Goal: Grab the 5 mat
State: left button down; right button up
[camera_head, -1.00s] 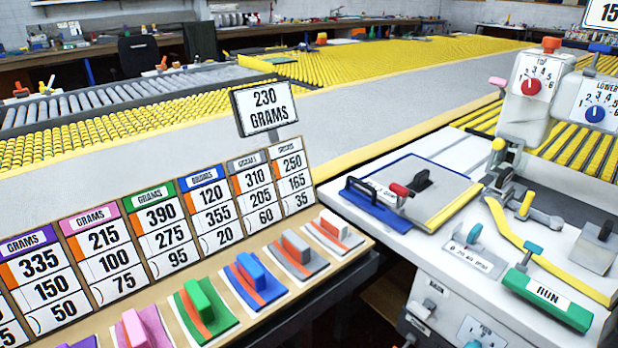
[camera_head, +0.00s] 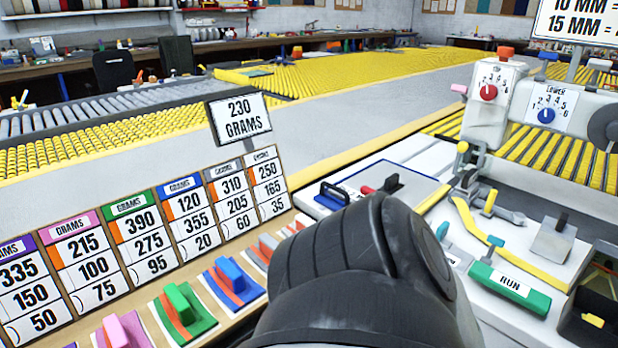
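A row of small mats with block handles lies on the wooden ledge: pink (camera_head: 123,332), green (camera_head: 180,303), blue (camera_head: 230,276) and grey with orange (camera_head: 266,246). Another orange-handled mat lies behind my arm, mostly hidden. No mat with a readable 5 shows; the number cards (camera_head: 130,240) stand behind the row. A dark link of my own arm fills the lower middle and covers part of the row's right end. Neither gripper shows.
A white machine bench on the right holds a blue-edged board (camera_head: 395,183), a green RUN lever (camera_head: 508,288) and two dials, red (camera_head: 488,92) and blue (camera_head: 547,115). A 230 GRAMS sign (camera_head: 240,117) stands above the cards.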

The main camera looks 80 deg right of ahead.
aim_at(419, 192)
jog(key=k, duration=1.25)
jog(key=z, duration=0.4)
